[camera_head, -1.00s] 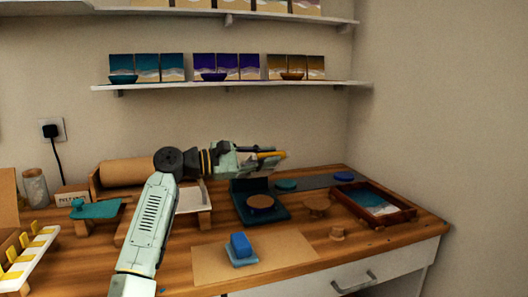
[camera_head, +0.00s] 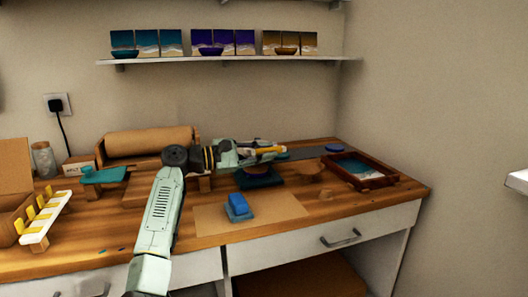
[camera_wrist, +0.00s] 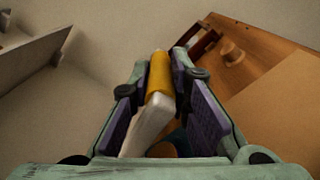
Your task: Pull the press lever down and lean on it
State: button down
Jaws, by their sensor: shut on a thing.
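The press lever has a yellow grip (camera_wrist: 160,78) on a pale bar (camera_wrist: 148,124). In the wrist view the bar and grip lie between the purple finger pads of my gripper (camera_wrist: 161,66), which is shut on the lever. In the head view the yellow grip (camera_head: 270,150) shows at the end of my gripper (camera_head: 268,153), roughly level and low over the bench. The dark teal press base (camera_head: 270,182) stands just below, with a brown round piece (camera_head: 257,171) on it. My gripper hides the lever's pivot and the press's upper part.
A blue block (camera_head: 239,205) sits on a tan sheet (camera_head: 285,212) in front of the press. A framed tray (camera_head: 388,180) stands at the right. A teal-topped stand (camera_head: 104,175) and paper roll (camera_head: 150,141) are at the left. A shelf (camera_head: 230,60) runs above.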

jog(key=shift+s, duration=0.1)
jog(key=c, duration=1.5)
grip_release()
jog(key=shift+s+r, duration=0.1)
jog(key=shift+r, duration=0.05)
jog(key=shift+a, duration=0.5)
jog(key=v, duration=1.1)
jog(key=shift+c, duration=0.3)
